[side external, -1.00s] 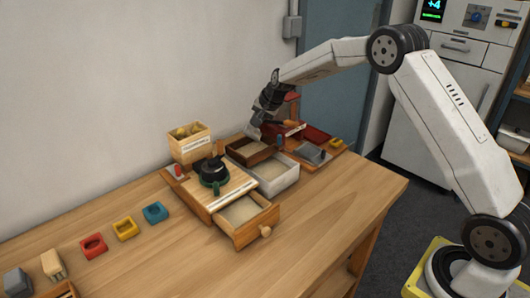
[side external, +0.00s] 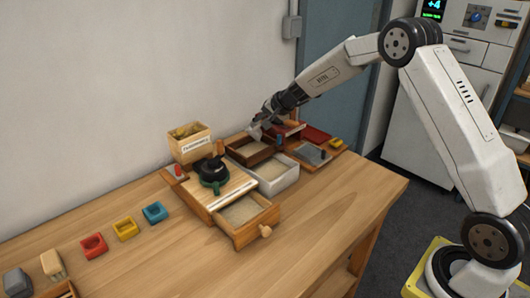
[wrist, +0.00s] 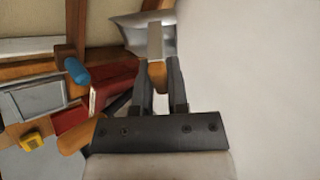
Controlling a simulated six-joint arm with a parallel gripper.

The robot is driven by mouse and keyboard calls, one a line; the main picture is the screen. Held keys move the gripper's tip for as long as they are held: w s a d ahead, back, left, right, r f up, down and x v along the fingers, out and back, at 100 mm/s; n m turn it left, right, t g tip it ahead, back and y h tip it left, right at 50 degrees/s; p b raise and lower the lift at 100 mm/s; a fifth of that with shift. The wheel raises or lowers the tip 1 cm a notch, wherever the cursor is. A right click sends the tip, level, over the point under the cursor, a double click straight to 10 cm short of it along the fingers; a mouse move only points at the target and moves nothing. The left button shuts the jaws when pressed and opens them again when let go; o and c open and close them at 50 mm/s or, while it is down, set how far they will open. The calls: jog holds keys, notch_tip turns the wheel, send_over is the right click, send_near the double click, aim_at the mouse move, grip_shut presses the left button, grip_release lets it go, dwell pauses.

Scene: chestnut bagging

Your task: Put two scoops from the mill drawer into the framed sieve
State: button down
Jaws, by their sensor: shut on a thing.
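My gripper (wrist: 160,85) is shut on the wooden handle of a metal scoop (wrist: 138,30). In the side view my gripper (side external: 266,121) is at the back of the table, above the far edge of a brown-framed box (side external: 235,156), which looks like the framed sieve. The scoop (side external: 256,131) is tilted over that edge; whether it holds meal is not clear. A pale surface fills the frame. The mill (side external: 205,190) has a dark round top, and its drawer (side external: 246,238) is pulled open with pale meal inside.
A white tub (side external: 279,187) stands between sieve and mill. A labelled box (side external: 190,150) stands behind the mill.

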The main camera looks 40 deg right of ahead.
aim_at(249, 125)
jog(key=shift+s+d+t+y, duration=0.3)
jog(key=shift+s+t+y, duration=0.1)
jog(key=shift+t, duration=0.1)
dwell(0.4)
jog(key=shift+w+a+g+h, duration=0.75)
jog(key=shift+w+g+h, duration=0.15)
jog(key=shift+g, duration=0.3)
dwell(1.2)
jog(key=shift+w+a+g+h, duration=0.15)
jog(key=shift+w+g+h, duration=0.15)
jog(key=shift+g, duration=0.1)
jog(key=shift+w+a+f+n+g+h, duration=0.1)
jog(key=shift+w+a+n+g+h, duration=0.45)
jog(key=shift+g, duration=0.25)
jog(key=shift+w+a+r+g+h, duration=0.2)
jog(key=shift+r+g+h, duration=0.1)
jog(key=shift+g+h, duration=0.15)
jog(key=shift+w+a+r+g+h, duration=0.1)
jog(key=shift+w+r+g+h, duration=0.15)
jog(key=shift+g, duration=0.2)
jog(key=shift+r, duration=0.15)
jog(key=shift+s, duration=0.15)
